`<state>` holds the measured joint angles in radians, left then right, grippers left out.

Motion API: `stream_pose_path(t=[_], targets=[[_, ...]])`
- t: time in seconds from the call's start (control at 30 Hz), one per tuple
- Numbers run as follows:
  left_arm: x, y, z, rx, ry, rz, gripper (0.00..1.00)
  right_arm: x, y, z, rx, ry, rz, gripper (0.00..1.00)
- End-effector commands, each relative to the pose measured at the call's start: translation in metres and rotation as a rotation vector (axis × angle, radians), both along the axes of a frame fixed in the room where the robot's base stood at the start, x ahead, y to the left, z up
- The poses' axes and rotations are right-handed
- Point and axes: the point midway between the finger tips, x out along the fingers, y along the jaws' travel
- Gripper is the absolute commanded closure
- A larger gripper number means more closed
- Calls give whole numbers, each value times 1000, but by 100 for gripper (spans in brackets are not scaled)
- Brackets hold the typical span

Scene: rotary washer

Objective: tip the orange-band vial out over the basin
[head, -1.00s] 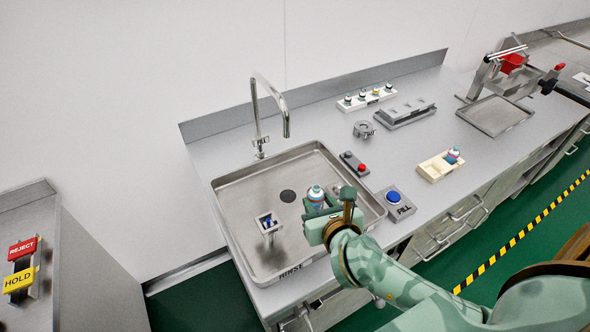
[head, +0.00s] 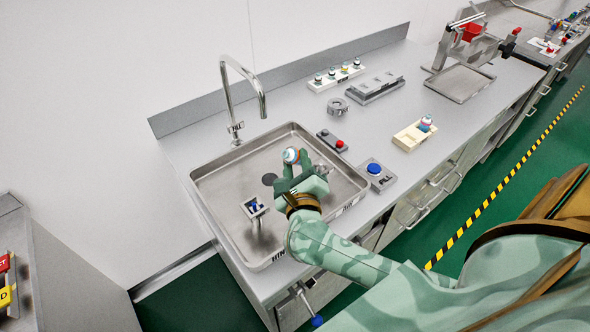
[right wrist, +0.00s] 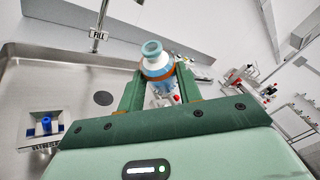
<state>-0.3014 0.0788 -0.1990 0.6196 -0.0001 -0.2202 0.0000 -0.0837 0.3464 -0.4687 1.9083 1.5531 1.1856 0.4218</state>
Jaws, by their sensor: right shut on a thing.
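My right gripper (head: 291,172) is shut on the orange-band vial (head: 291,155) and holds it above the right part of the steel basin (head: 218,185). In the right wrist view the vial (right wrist: 158,66) stands between the two green fingers (right wrist: 156,92). My left gripper is not in view.
A small holder with a blue piece (head: 254,207) stands in the basin's left part. The faucet (head: 240,90) arches over the back. A blue FILL button (head: 374,169), a red-button box (head: 333,141) and a cream block with another vial (head: 415,135) lie to the right.

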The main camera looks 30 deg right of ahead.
Motion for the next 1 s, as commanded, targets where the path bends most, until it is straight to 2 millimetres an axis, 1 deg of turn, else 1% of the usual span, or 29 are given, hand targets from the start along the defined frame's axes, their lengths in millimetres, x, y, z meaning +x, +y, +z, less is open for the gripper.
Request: stream_pose_path(t=[0.03,0.67,0.8,0.9,1.0], targets=[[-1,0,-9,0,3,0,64,0,0,-6,-41,-3,1,88],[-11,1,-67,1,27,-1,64,0,-3,-10,-592,-45,1,88],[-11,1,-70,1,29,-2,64,1,-8,-9,-968,-72,1,88],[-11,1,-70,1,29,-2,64,1,-9,-8,-1173,-90,1,88],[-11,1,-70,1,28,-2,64,1,-10,-7,-1306,-101,0,88]])
